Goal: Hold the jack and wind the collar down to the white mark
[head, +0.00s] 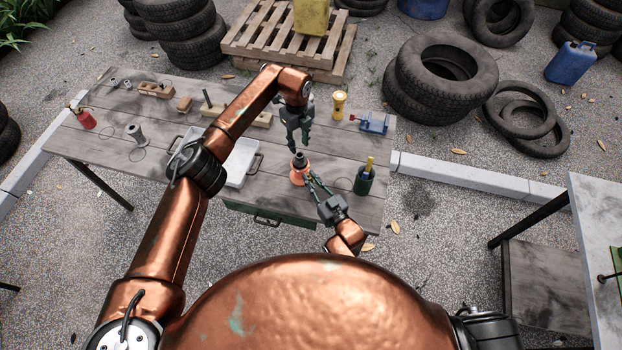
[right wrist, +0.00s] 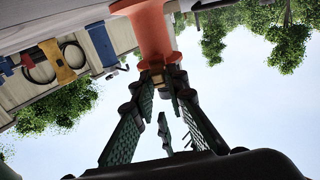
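The orange jack (head: 299,175) stands upright on the grey wooden table (head: 338,145), with a dark collar (head: 300,159) at its top. In the right wrist view the jack's orange body (right wrist: 153,32) hangs from the top edge, with a brass-coloured part below it. My left gripper (head: 300,146) points down just above the jack, its fingers apart and empty. My right gripper (head: 311,177) is low beside the jack, on its right. Its fingers (right wrist: 162,85) are spread, their tips close to the jack; I cannot tell if they touch. The white mark is too small to make out.
A white tray (head: 238,177) lies left of the jack. A dark green pot (head: 363,182) with a yellow-topped tool stands right. A yellow flashlight (head: 339,104) and a blue vise (head: 374,123) are behind.

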